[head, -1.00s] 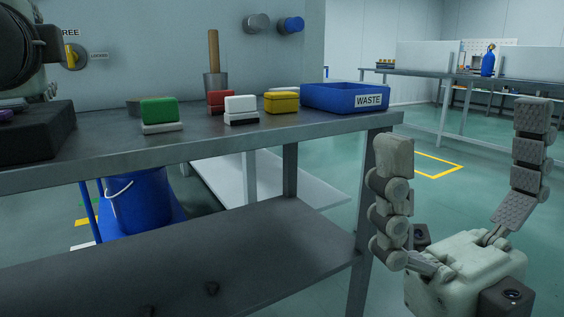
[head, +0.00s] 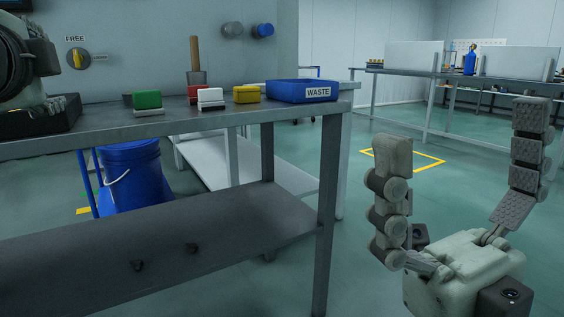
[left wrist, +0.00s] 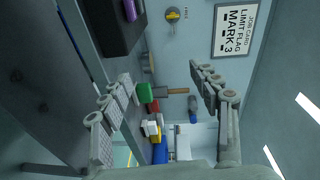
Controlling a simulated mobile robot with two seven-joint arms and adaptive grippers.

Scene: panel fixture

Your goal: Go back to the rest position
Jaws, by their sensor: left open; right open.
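My right gripper (head: 463,130) is open and empty, held at the lower right of the head view in front of open floor. It is clear of the workbench (head: 180,122). My left gripper (left wrist: 160,85) is open in the left wrist view, with its two fingers spread and nothing between them.
On the bench are green (head: 147,99), white (head: 210,95) and yellow (head: 246,94) blocks, a blue WASTE bin (head: 290,96) and a black box (head: 30,120). A blue bucket (head: 130,180) stands below. A job card (left wrist: 240,30) hangs on the wall.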

